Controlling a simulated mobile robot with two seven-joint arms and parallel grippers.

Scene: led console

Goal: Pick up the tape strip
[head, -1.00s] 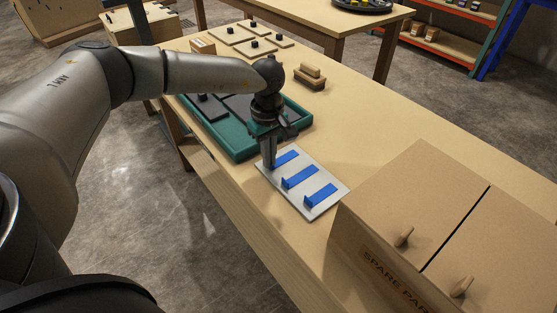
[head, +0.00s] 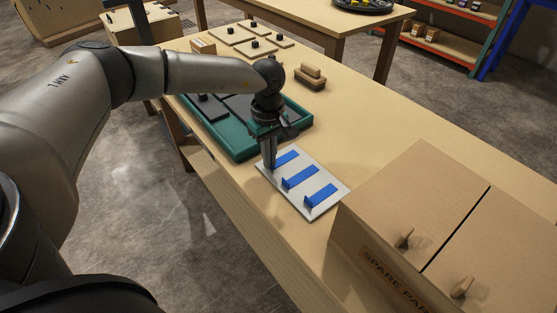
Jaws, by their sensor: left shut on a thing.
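Three blue tape strips lie on a light grey plate (head: 268,176) on the workbench: a far strip (head: 287,158), a middle strip (head: 301,177) and a near strip (head: 321,196). The middle and near strips each have an upturned tab at the left end. My left gripper (head: 271,166) points down at the left end of the far strip and is shut on it. The fingers hide that end. The far strip still appears to lie on the plate. My right gripper is not in view.
A green tray (head: 240,154) with dark panels lies just behind the gripper. A wooden block with a handle (head: 309,79) stands beyond it. A spare parts box (head: 415,215) with two knobbed lids stands at the right. The bench's right middle is clear.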

